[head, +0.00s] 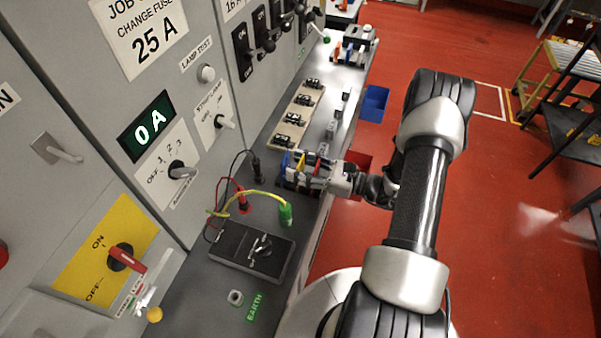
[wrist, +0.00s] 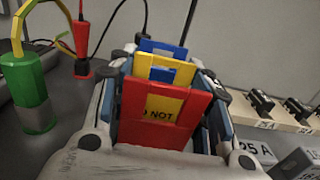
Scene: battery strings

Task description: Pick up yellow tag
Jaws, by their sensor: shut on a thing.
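The yellow tag (wrist: 180,78) stands among upright tags in the wrist view, behind a red tag (wrist: 145,125) and in front of a blue tag (wrist: 165,48). The red tag hides much of its lower part, and black lettering shows on a yellow patch within the red. My gripper (wrist: 168,78) has a finger on each side of the tags and is shut on the yellow tag, though the contact itself is partly hidden. In the head view my gripper (head: 328,176) is at the tag holder (head: 288,185), where the yellow tag (head: 299,163) also shows.
A green plug (wrist: 35,105) and a red plug (wrist: 82,60) with cables stand left of my gripper. Fuse blocks (head: 300,115) on a pale strip lie beyond the holder. A black box (head: 250,248) sits nearer. The grey switch panel (head: 185,80) borders the bench.

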